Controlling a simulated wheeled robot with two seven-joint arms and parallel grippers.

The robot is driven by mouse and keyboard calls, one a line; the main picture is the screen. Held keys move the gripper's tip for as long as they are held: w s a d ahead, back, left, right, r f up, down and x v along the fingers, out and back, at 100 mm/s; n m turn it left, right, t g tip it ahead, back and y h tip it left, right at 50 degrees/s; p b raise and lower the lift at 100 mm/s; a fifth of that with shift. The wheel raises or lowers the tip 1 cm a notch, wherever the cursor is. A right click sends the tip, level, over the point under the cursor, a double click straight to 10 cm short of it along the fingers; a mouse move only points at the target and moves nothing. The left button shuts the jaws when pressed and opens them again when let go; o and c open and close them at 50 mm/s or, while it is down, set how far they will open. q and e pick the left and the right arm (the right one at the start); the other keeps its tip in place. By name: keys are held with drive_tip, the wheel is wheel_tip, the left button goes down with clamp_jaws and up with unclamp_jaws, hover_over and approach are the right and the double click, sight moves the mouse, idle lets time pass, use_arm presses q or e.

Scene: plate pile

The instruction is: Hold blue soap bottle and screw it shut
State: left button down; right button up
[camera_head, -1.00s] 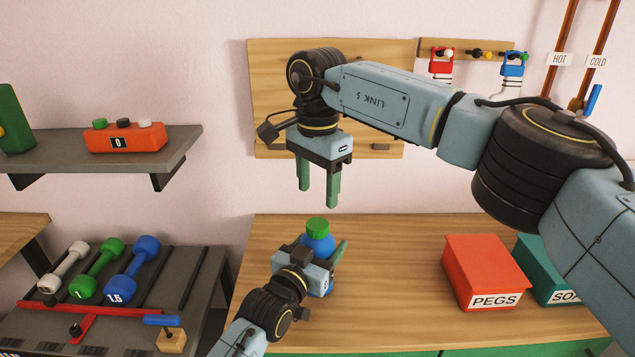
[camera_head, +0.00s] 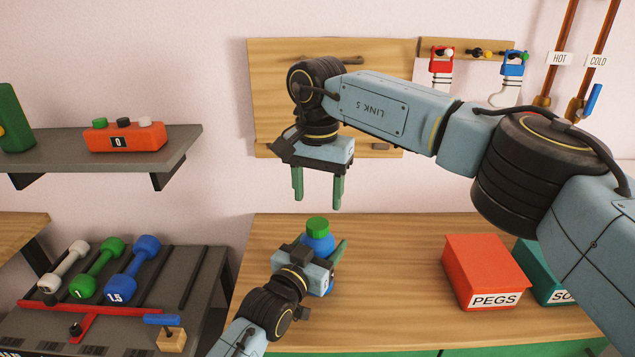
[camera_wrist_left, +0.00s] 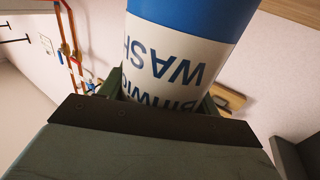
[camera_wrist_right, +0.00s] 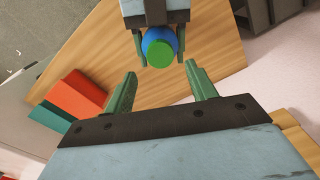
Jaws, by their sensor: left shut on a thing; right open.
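The blue soap bottle (camera_head: 318,241) with its green cap (camera_head: 317,227) stands upright over the wooden counter. My left gripper (camera_head: 328,262) is shut around its body; the left wrist view shows the white label with "WASH" (camera_wrist_left: 175,65) between the fingers. Whether the bottle's base touches the counter is hidden. My right gripper (camera_head: 318,188) is open and empty, fingers pointing down, above the cap and apart from it. In the right wrist view the cap (camera_wrist_right: 160,53) lies beyond the gap between the open fingers (camera_wrist_right: 161,88).
A red PEGS box (camera_head: 484,272) and a teal box (camera_head: 545,285) stand on the counter (camera_head: 395,250) at the right. A rack with dumbbells (camera_head: 118,270) is at the left. A wooden board (camera_head: 265,90) hangs behind my right arm. The counter between bottle and boxes is clear.

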sight(318, 223)
drive_tip(key=shift+f, duration=3.15)
